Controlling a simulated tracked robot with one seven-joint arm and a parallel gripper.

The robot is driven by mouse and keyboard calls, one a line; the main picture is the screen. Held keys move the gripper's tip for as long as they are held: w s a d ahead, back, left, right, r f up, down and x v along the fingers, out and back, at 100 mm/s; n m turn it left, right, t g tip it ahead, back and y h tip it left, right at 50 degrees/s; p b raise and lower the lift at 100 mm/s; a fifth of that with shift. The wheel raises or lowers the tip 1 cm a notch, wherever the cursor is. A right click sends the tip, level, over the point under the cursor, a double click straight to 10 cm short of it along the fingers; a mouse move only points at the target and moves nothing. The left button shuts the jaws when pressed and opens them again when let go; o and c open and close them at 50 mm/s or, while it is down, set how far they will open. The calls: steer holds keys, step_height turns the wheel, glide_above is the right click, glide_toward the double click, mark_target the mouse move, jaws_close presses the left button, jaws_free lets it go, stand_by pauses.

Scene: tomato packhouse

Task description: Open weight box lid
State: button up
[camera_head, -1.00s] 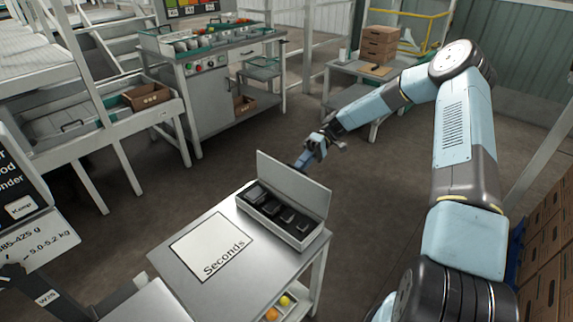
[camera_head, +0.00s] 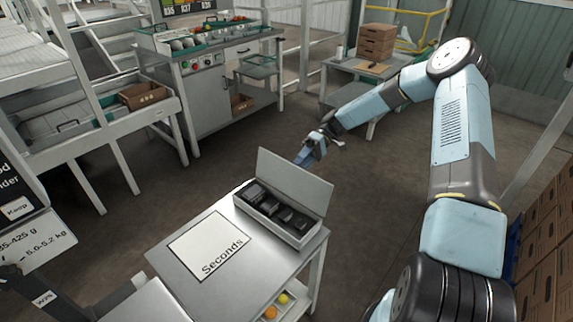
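The weight box (camera_head: 258,214) is a pale grey case on the right end of the metal table. Several dark weights sit in a row inside it. Its lid (camera_head: 296,180) stands raised along the far edge, so the box is open. My gripper (camera_head: 306,158) is behind the lid, past the table's far edge. The lid hides part of the gripper's lower end. I cannot tell whether the fingers are apart or touch the lid.
A white "Seconds" sheet (camera_head: 211,246) lies on the metal table (camera_head: 180,277), left of the box. A sorting bench (camera_head: 208,100) stands at the back. Cartons (camera_head: 540,235) are stacked at the right. Floor is clear behind the table.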

steer(key=v, duration=1.4)
steer(key=shift+s+f, duration=0.1)
